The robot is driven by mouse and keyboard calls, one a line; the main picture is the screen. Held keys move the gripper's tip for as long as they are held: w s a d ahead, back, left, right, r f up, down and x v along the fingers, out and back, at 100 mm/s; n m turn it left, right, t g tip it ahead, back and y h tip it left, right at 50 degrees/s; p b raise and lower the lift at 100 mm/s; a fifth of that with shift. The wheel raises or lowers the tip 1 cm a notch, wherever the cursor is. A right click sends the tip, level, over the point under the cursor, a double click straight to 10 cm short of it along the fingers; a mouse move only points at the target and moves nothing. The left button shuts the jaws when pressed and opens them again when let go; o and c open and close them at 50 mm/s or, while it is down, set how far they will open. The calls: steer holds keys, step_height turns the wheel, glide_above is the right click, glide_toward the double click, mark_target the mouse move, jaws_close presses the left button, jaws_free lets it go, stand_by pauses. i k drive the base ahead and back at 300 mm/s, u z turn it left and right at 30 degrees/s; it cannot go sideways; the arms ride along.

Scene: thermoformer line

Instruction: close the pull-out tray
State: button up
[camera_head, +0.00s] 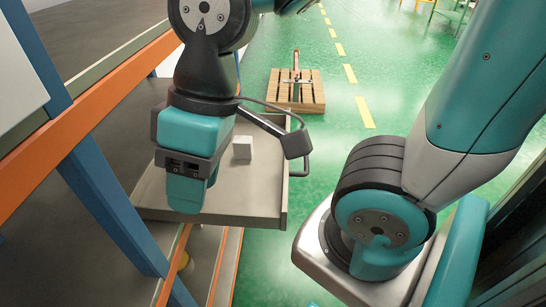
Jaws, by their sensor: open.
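The pull-out tray (248,196) is a flat grey-brown shelf that sticks out to the right from the rack, over the green floor. It is pulled out, with a raised lip along its right edge. A small pale cube (242,148) stands on it. My gripper (188,192) is open and points down over the left part of the tray, left of the cube and well inside the lip. I cannot tell whether its fingertips touch the tray. My arm and wrist hide the tray's back left part. Something thin shows just beyond the lip, partly hidden by my wrist parts.
The rack has orange beams (90,90) and blue uprights (112,215) close on the left. A wooden pallet (297,98) with something upright on it stands on the floor behind. The green floor (262,262) right of the tray is clear, with a yellow dashed line.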

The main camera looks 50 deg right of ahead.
mark_target(254, 193)
steer(key=k, duration=0.95)
steer(key=z, duration=1.6)
steer(key=i, duration=0.85)
steer(key=u, duration=0.3)
steer(key=k, duration=0.6)
steer(key=u, duration=0.3)
steer(key=i, duration=0.5)
